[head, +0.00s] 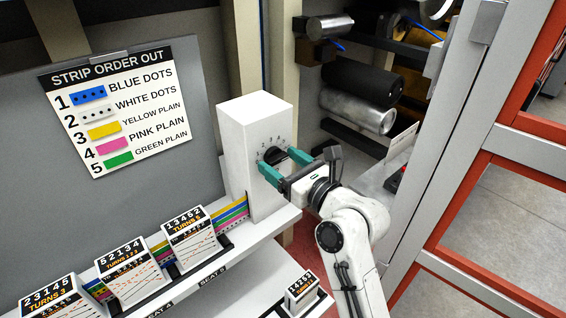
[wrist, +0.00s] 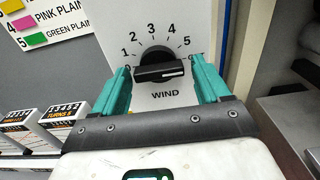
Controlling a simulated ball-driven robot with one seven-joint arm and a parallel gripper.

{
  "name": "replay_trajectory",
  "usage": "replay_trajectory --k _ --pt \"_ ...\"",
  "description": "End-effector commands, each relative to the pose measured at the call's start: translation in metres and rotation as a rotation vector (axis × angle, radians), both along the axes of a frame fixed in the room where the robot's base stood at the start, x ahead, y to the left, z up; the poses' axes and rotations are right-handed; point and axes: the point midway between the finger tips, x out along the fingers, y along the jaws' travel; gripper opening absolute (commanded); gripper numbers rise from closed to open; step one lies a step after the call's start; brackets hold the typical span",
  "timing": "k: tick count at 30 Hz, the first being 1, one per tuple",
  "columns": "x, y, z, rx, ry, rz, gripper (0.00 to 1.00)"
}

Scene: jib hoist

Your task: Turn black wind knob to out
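The black wind knob (wrist: 158,66) sits on the white front of a box (head: 253,112), above the word WIND. The dial numbers 1 to 5 arc over it. Its grip bar lies nearly level, with a white line on the right half pointing right. In the wrist view the fingers (wrist: 160,74) are apart, with narrow gaps to the bar.
A ledge below holds several printed cards (head: 184,236) and coloured strips (head: 231,214). A STRIP ORDER OUT sign (head: 122,105) hangs at left. Rollers (head: 358,108) stand behind at right. A white post and red-framed panels (head: 520,150) close off the right side.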

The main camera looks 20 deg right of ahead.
Motion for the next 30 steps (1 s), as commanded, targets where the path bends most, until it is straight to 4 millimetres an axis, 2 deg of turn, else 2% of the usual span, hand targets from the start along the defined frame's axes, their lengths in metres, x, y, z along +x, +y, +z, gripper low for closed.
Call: replay_trajectory --k 2,9,13,24,30 --pt "0.000 0.000 0.001 0.001 -0.002 0.000 0.83" --pt "-0.001 0.000 0.002 0.000 -0.004 0.000 0.83" --pt "-0.009 -0.003 0.000 0.000 -0.003 0.000 0.83" --pt "-0.073 -0.024 -0.001 -0.001 -0.003 -0.002 0.83" --pt "-0.096 -0.032 0.000 0.000 -0.002 -0.001 0.83"
